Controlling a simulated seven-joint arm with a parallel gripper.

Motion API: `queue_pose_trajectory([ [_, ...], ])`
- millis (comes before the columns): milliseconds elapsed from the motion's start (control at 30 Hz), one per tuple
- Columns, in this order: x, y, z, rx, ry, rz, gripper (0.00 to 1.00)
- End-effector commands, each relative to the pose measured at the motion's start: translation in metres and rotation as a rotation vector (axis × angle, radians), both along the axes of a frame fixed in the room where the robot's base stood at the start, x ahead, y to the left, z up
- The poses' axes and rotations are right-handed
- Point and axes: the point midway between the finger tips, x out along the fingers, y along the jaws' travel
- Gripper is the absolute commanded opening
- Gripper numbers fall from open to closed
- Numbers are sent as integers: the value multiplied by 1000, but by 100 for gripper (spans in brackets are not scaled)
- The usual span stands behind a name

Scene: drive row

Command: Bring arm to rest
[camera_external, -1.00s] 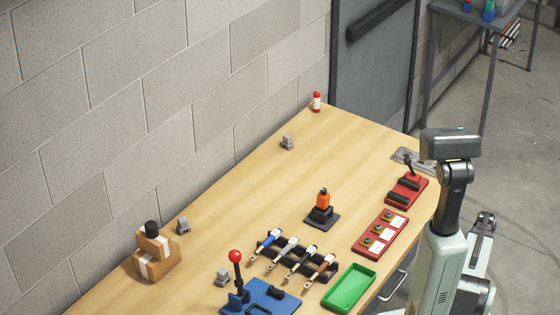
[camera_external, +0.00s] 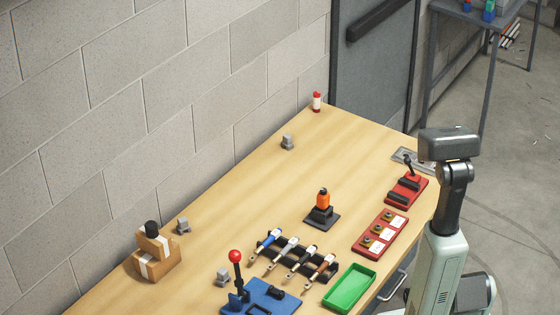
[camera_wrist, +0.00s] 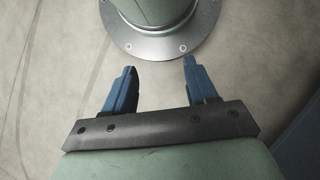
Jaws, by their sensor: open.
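My gripper (camera_wrist: 160,75) shows in the wrist view with its two blue fingers wide apart and nothing between them. It points down at the grey floor (camera_wrist: 60,70), near the round metal flange of my own base. In the external view my arm stands at the right, beside the table's right edge. My gripper's fingers cannot be made out there.
The wooden table (camera_external: 235,195) holds a blue lever unit (camera_external: 262,297), a rack of drivers (camera_external: 295,255), a green tray (camera_external: 349,288), red panels (camera_external: 380,237), an orange-topped tool (camera_external: 323,205) and stacked boxes (camera_external: 153,258). A block wall (camera_external: 150,100) stands behind the table.

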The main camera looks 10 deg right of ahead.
Motion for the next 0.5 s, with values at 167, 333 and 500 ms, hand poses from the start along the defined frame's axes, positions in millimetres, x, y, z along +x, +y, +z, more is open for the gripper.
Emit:
queue_pose_trajectory([
  [167, -26, 10, -2, 12, 43, 55, 57],
  [333, -26, 10, -2, 12, 43, 55, 57],
  [500, -26, 10, -2, 12, 43, 55, 57],
])
